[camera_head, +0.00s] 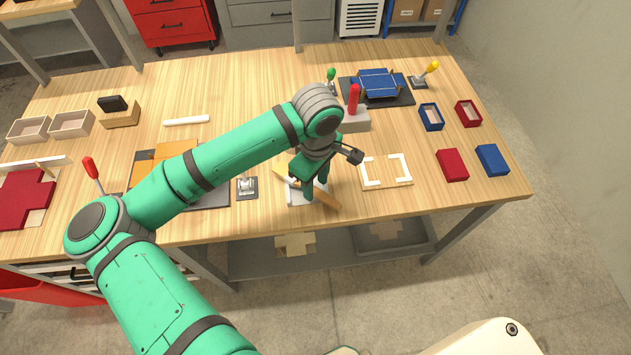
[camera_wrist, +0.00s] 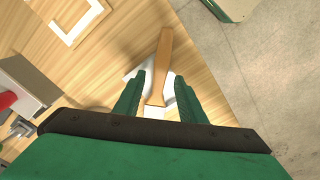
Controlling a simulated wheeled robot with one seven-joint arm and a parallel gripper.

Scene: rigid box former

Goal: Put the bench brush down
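The bench brush (camera_head: 326,199) has a long tan wooden handle and lies slantwise at the table's front edge, over a white holder or pad (camera_head: 296,195). Its handle end points toward the front edge. In the wrist view, the brush (camera_wrist: 163,60) runs between my fingers, with the white piece (camera_wrist: 131,75) partly showing under it. My gripper (camera_head: 315,188) points down over the brush, one finger on each side. In the wrist view, narrow gaps show between the handle and the fingers of my gripper (camera_wrist: 158,92), so it looks open around the brush. The bristles are hidden.
A frame with white corner pieces (camera_head: 363,182) lies right of the brush. A grey block with a red handle (camera_head: 354,119) stands behind my gripper. A small dark fixture (camera_head: 247,188) sits to the left. Red and blue boxes (camera_head: 453,165) are at the right. The floor lies beyond the front edge.

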